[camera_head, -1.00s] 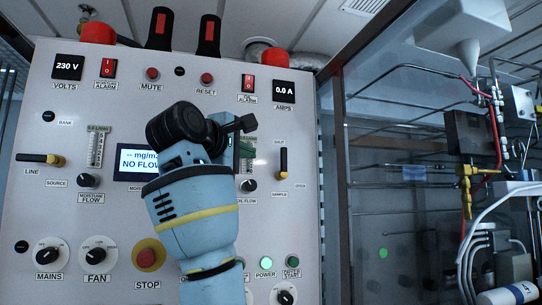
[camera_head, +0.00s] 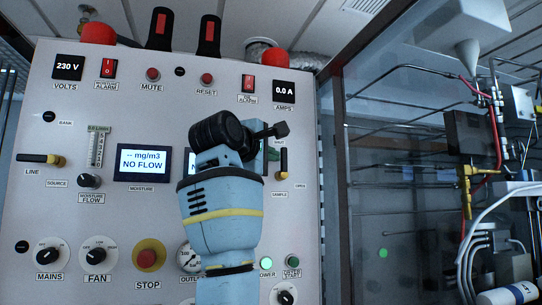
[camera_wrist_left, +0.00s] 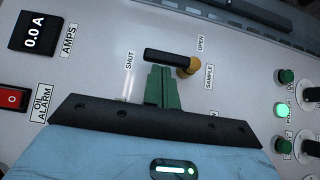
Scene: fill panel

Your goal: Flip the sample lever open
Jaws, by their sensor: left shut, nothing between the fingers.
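The sample lever has a black handle and a yellow hub (camera_head: 282,175) on the right side of the grey panel. In the left wrist view its black handle (camera_wrist_left: 170,56) points toward the SHUT label, with the OPEN label on the other side of the hub. My left gripper (camera_head: 272,154) is at the lever's left side and partly covers the handle in the head view. In the left wrist view its green fingers (camera_wrist_left: 162,72) are shut and empty, with the tips right at the handle's side. Whether they touch it I cannot tell. My right gripper is not in view.
The line lever (camera_head: 40,159), knobs, a red stop button (camera_head: 147,258) and small displays (camera_head: 142,162) stand out from the panel. Two red switches and lamps are above. A glass pane with pipes and tubing (camera_head: 465,180) lies to the right. My left arm hides the panel's lower middle.

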